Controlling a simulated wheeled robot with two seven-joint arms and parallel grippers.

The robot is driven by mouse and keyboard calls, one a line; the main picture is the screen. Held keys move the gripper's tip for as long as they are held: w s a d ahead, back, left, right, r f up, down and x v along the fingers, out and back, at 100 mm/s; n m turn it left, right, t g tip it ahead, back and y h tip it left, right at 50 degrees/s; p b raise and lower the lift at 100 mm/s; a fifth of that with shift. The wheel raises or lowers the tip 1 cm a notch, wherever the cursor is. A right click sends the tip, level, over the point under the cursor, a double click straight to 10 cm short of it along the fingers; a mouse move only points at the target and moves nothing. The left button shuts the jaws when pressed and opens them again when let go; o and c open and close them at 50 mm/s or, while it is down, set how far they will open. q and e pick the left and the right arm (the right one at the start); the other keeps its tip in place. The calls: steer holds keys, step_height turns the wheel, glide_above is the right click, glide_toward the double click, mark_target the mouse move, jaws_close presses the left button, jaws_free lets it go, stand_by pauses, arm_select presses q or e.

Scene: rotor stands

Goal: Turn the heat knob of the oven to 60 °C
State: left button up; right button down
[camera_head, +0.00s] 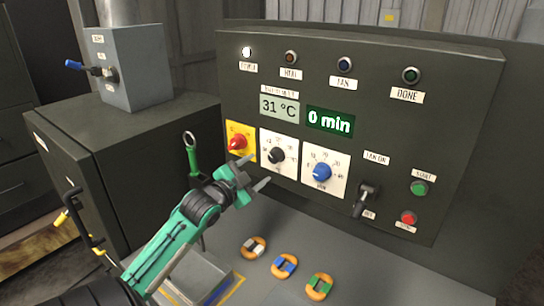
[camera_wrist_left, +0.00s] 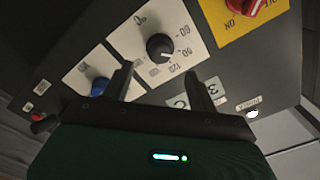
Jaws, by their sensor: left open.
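The heat knob (camera_head: 277,155) is a black dial on a white scale plate on the dark control panel (camera_head: 455,130). The temperature display (camera_head: 279,107) above it reads 31 °C. In the left wrist view the black knob (camera_wrist_left: 160,47) sits just beyond and between the fingertips, with the numbers 60, 90 and 120 beside it. Its pointer is too small to read surely. My left gripper (camera_head: 258,172) is open and empty in front of the knob, apart from it; its two fingers also show in the left wrist view (camera_wrist_left: 160,75). My right gripper is not in view.
A red knob (camera_head: 238,142) on a yellow plate is left of the heat knob; a blue minute knob (camera_head: 322,173) is right of it. A black lever (camera_head: 366,198) and green and red buttons are farther right. Several orange rings (camera_head: 284,266) lie on the grey counter below.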

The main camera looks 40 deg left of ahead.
mark_target(273, 158)
arm_select(q)
steer(key=w, duration=0.2)
steer(key=shift+w+a+r+p, duration=0.1)
steer(key=shift+w+r+p, duration=0.2)
steer(key=shift+p, duration=0.1)
steer(key=w, duration=0.1)
steer(key=w+p, duration=0.1)
steer(key=w, duration=0.2)
steer(key=shift+w+a+f, duration=0.2)
steer(key=shift+a+f, duration=0.05)
steer(key=shift+a, duration=0.05)
steer(key=shift+w+p, duration=0.3)
steer(key=shift+w, duration=0.1)
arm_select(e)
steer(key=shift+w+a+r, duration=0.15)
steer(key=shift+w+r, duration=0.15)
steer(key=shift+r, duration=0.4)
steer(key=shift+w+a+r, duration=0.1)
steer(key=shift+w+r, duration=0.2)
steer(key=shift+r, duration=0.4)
arm_select(q)
steer(key=c, duration=1)
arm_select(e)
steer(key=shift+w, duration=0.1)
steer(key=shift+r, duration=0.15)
